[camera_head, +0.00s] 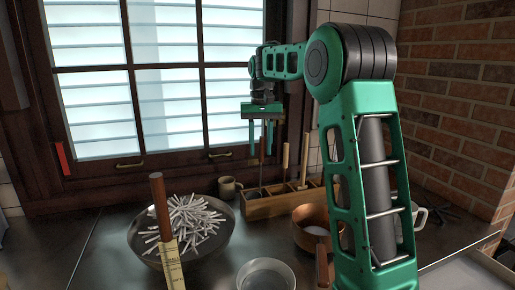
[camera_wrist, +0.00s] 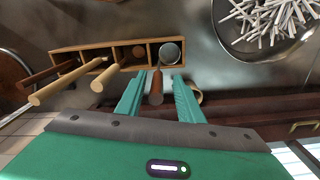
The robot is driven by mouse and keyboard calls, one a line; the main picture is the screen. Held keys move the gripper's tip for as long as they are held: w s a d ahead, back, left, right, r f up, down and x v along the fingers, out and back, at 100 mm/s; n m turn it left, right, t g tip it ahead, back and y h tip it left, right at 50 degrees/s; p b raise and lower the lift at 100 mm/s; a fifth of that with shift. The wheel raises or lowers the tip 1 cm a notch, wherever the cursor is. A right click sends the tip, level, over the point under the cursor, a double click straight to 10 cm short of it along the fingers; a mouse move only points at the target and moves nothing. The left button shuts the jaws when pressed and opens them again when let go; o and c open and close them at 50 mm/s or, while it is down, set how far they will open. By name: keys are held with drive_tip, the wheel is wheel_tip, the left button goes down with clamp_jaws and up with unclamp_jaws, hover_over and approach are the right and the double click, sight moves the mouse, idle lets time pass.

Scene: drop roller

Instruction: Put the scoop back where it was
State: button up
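The scoop appears to be the tool with a reddish-brown handle (camera_wrist: 157,84). It stands in the end compartment of the wooden rack (camera_wrist: 97,50), on the right in the wrist view, where a round grey metal part shows. My gripper (camera_wrist: 160,100) is open, with its two green fingers on either side of the handle and gaps showing on both sides. In the head view my gripper (camera_head: 262,140) is above the left end of the rack (camera_head: 262,209), fingers pointing down, with the handle top between or just below the fingertips. The scoop's head is mostly hidden.
Several other handled tools (camera_head: 285,160) stand in the rack. A wok (camera_head: 142,232) of white sticks is left, with a labelled wooden-handled tool (camera_head: 170,264) in front. A small mug (camera_head: 228,187), copper pot (camera_head: 306,238) and bowl (camera_head: 266,276) are nearby. The window is behind.

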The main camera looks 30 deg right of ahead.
wheel_tip(320, 180, up, 13)
drive_tip(key=shift+r, duration=0.15)
idle(0.7)
idle(0.4)
